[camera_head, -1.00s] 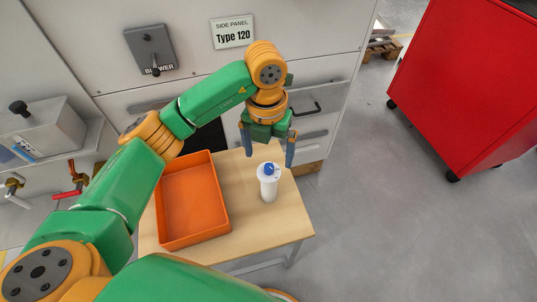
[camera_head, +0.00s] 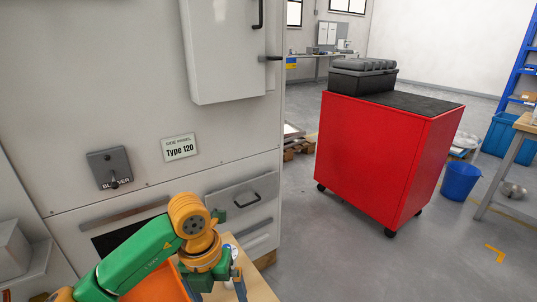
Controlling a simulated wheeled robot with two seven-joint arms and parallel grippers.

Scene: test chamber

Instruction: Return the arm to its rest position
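My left arm, green and orange, comes in from the lower left. Its gripper (camera_head: 216,289) is low in the view, over the wooden table (camera_head: 257,288), pointing down. Its fingers are spread apart, with their tips near or past the bottom edge. A white bottle with a blue cap (camera_head: 229,245) shows partly beside the wrist; the arm hides most of it. I cannot tell how far the gripper is from it. My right arm and gripper are not in view.
An orange tray (camera_head: 157,285) shows partly below the arm. A grey panel wall with a BLOWER switch (camera_head: 110,168) stands behind. A red wheeled cabinet (camera_head: 370,158) bears a black case (camera_head: 362,77). A blue bucket (camera_head: 460,181) is right of it. The floor between is clear.

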